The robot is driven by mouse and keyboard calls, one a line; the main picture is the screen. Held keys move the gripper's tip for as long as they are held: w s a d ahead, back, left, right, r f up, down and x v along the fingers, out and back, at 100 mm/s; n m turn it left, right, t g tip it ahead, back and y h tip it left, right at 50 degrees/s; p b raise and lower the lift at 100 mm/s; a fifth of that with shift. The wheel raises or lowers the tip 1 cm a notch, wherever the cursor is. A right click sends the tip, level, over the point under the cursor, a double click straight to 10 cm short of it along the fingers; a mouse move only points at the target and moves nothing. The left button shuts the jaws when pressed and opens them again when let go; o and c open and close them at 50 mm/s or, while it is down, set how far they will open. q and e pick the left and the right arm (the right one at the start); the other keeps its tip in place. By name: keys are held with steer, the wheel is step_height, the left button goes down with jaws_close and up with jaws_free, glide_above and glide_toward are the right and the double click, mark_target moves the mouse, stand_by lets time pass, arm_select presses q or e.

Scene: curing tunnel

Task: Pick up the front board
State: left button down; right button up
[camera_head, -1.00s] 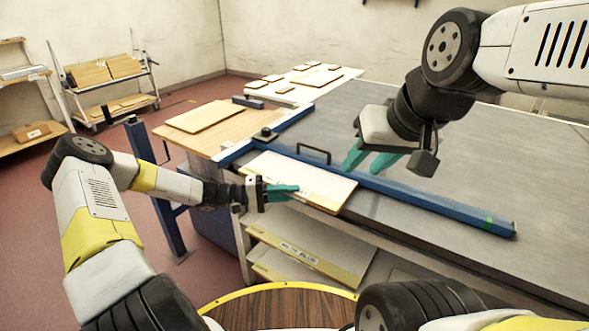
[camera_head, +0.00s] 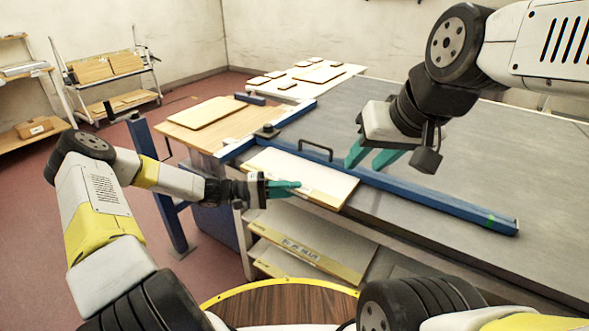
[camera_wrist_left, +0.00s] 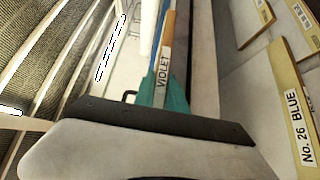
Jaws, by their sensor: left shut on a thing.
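The front board (camera_head: 305,178) is a pale flat panel lying at the near edge of the grey table, beside the blue rail. My left gripper (camera_head: 285,188) is shut on the near edge of this board. In the left wrist view the board's edge (camera_wrist_left: 164,55), with a label reading VIOLET, sits between the teal fingers (camera_wrist_left: 163,92). My right gripper (camera_head: 375,158) hangs above the table past the blue rail, its teal fingers apart and nothing between them.
A blue rail (camera_head: 420,200) with a black handle runs along the grey table (camera_head: 470,165). More boards lie on shelves below (camera_head: 312,243); one label reads No. 26 BLUE (camera_wrist_left: 297,125). A wooden side table (camera_head: 230,130) carries another board. A trolley (camera_head: 110,85) stands at the back left.

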arm_select(q)
steer(key=shift+r, duration=0.1)
steer(key=shift+r, duration=0.55)
steer(key=s+r, duration=0.2)
steer(key=s, duration=0.6)
steer(key=s+d+r, duration=0.1)
steer(key=s, duration=0.7)
steer(key=shift+d+r, duration=0.2)
steer(key=shift+r, duration=0.2)
